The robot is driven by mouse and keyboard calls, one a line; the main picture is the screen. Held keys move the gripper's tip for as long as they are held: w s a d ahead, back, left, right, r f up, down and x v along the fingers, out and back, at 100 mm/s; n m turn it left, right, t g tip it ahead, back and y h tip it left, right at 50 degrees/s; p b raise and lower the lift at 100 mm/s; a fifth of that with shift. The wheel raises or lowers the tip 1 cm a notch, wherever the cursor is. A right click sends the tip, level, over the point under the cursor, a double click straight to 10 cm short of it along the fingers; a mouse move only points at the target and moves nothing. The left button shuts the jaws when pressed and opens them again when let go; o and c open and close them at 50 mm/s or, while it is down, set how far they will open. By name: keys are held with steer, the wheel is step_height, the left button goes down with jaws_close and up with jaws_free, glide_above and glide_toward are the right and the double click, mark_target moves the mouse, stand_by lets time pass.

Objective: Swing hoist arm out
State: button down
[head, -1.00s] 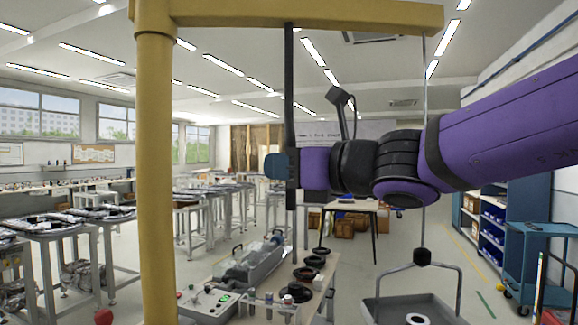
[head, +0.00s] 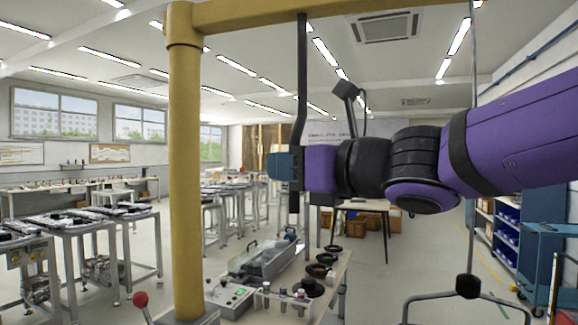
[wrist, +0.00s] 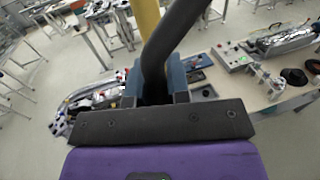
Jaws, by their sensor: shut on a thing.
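The hoist arm (head: 335,9) is a yellow horizontal beam at the top of the head view, joined to a thick yellow upright post (head: 186,170) on the left. A dark bar (head: 302,70) hangs down from the beam. My gripper (head: 284,166) is shut on this bar, and its blue fingers show around it. In the wrist view, the dark bar (wrist: 180,35) runs up from between the blue fingers (wrist: 156,85). A thin rod hangs from the beam's right part to a black knob (head: 467,286) and a wire bail. What hangs below the bail is cut off.
A bench (head: 335,272) with a control box (head: 229,298), a grey tray (head: 262,262) and black rings stands below the bar. Work tables (head: 60,226) fill the left. A blue trolley (head: 542,255) and shelves stand at the right. A red-knobbed lever (head: 141,299) is beside the post.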

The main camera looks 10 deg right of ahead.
steer(key=shift+s, duration=0.1)
stand_by(0.3)
steer(key=c, duration=1.1)
jaws_free()
steer(key=v, duration=1)
steer(key=shift+s+d, duration=0.25)
